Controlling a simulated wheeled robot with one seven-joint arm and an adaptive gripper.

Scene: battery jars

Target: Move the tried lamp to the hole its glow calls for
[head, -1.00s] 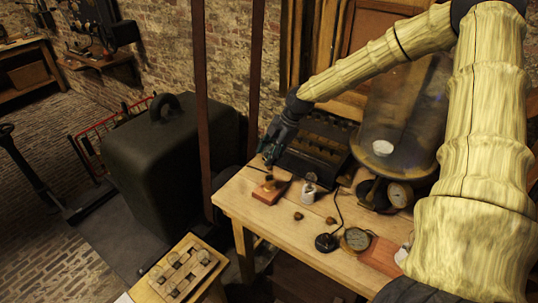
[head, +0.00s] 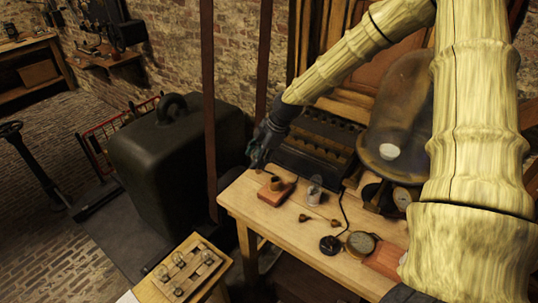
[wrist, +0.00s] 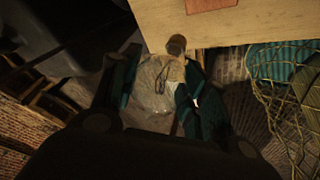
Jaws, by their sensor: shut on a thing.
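My gripper (head: 257,155) is at the table's far left corner, beside the dark rack. In the wrist view my gripper (wrist: 157,82) is shut on a lamp (wrist: 154,88), a pale, clear glass bulb with a brownish cap near the table edge. I see no clear glow in it. A reddish block (head: 271,195) with a brass socket (head: 277,183) stands on the table, to the right of and nearer than my gripper. The dark rack (head: 300,160) has a row of holes along it. Which hole matches a glow cannot be told here.
A wooden tray (head: 208,282) with several small bulbs stands at the lower left. A glass jar (head: 315,190), small knobs (head: 304,218), a round gauge (head: 361,243) and a large bell jar (head: 395,120) are on the table (head: 275,225). A dark green case (head: 165,160) stands left.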

